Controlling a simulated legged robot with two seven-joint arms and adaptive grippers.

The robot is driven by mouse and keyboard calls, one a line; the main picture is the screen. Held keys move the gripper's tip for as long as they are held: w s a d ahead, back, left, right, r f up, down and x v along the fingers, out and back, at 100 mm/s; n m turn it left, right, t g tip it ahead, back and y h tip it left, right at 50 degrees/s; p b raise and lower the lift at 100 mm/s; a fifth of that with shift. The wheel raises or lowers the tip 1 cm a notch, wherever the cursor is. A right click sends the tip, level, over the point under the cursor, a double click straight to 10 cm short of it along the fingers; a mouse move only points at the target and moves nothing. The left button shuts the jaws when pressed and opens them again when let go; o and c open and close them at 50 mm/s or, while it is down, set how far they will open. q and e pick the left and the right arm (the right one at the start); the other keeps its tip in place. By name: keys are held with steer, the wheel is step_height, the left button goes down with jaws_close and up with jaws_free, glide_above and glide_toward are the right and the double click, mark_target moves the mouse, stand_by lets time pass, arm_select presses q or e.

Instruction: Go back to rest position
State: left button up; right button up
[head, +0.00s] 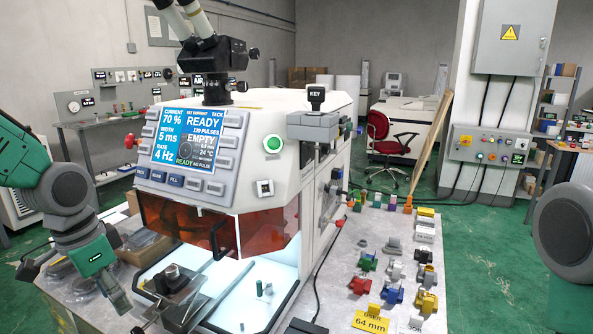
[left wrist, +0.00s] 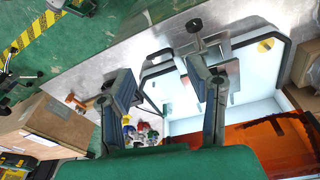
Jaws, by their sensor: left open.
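My left gripper (head: 150,298) comes in from the left in the head view, angled down at the front left of the white machine (head: 300,125). In the left wrist view its two fingers (left wrist: 163,78) are spread apart, with nothing seen held between them. They are over the edge of the machine's bright work tray (left wrist: 255,75). Dark metal parts overlap the fingers in the head view, so contact is unclear. Part of my right arm (head: 566,235) shows at the right edge; its gripper is out of view.
The machine has a lit blue screen (head: 184,140) and an orange shield (head: 185,227). Several coloured parts, including a red one (head: 360,285), stand on the grey bench right of it. A cardboard box (left wrist: 58,120) is at the left in the wrist view.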

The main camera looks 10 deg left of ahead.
arm_select(q)
steer(key=s+d+f+n+b, duration=0.1)
steer(key=s+d+f, duration=0.15)
steer(key=f, duration=0.55)
steer(key=s+d+f+n+b, duration=0.1)
steer(key=s+d+f+b, duration=0.15)
steer(key=f, duration=0.55)
steer(key=s+d+f+n+b, duration=0.1)
steer(key=s+d+f, duration=0.15)
steer(key=f, duration=0.55)
steer(key=s+d+f+n+y+b, duration=0.1)
steer(key=s+f+n+b, duration=0.1)
steer(key=s+f, duration=0.9)
steer(key=s, duration=0.2)
steer(key=shift+s+d+f+g, duration=0.15)
steer(key=shift+s+f+g, duration=0.15)
steer(key=shift+s, duration=0.1)
steer(key=shift+w, duration=0.1)
